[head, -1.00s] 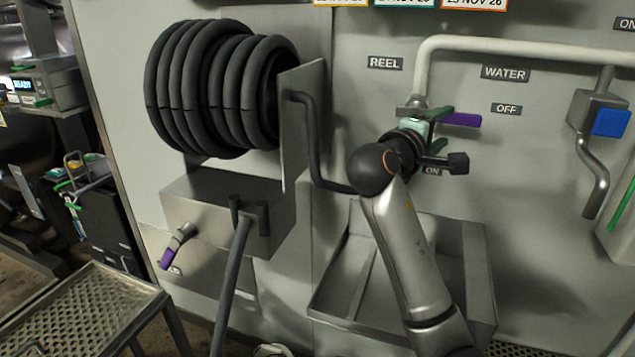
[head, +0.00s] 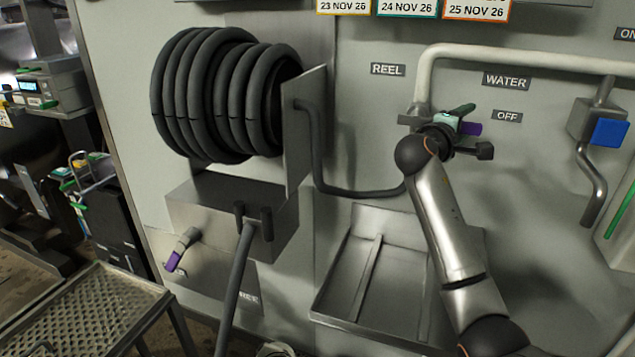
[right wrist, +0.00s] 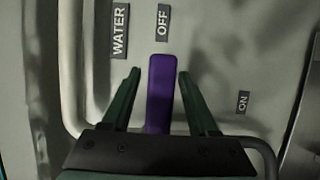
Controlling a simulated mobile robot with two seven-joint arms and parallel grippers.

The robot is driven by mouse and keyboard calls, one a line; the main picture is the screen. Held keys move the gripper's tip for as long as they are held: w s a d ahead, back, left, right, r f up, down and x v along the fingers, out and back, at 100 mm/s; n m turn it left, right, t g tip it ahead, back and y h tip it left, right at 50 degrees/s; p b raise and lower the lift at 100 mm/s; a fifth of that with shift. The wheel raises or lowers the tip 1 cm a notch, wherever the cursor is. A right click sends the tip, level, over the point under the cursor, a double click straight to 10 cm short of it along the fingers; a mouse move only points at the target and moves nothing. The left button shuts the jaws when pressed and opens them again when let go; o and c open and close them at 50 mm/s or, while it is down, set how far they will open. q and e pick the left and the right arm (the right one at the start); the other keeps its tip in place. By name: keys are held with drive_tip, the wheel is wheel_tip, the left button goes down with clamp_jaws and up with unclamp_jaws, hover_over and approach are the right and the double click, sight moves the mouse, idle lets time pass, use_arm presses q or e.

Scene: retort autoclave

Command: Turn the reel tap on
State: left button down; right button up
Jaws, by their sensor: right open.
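The reel tap's purple lever (head: 471,128) is on the wall pipe under the WATER sign. It points right, toward the OFF label (head: 507,116). My right gripper (head: 461,113) is open at the lever and partly covers it in the head view. In the right wrist view the lever (right wrist: 160,95) lies between the two green fingers of the right gripper (right wrist: 159,73), with a gap on each side. The ON label (right wrist: 243,101) shows to the right there; my arm hides it in the head view. My left gripper is not in view.
A black hose reel (head: 225,95) hangs at left above a metal box with a purple-handled valve (head: 174,260). A metal basin (head: 330,308) is below the tap. A blue-handled fitting (head: 609,132) is at right. A perforated table (head: 85,305) stands at lower left.

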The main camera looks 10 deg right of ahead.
clamp_jaws()
idle(0.3)
idle(1.0)
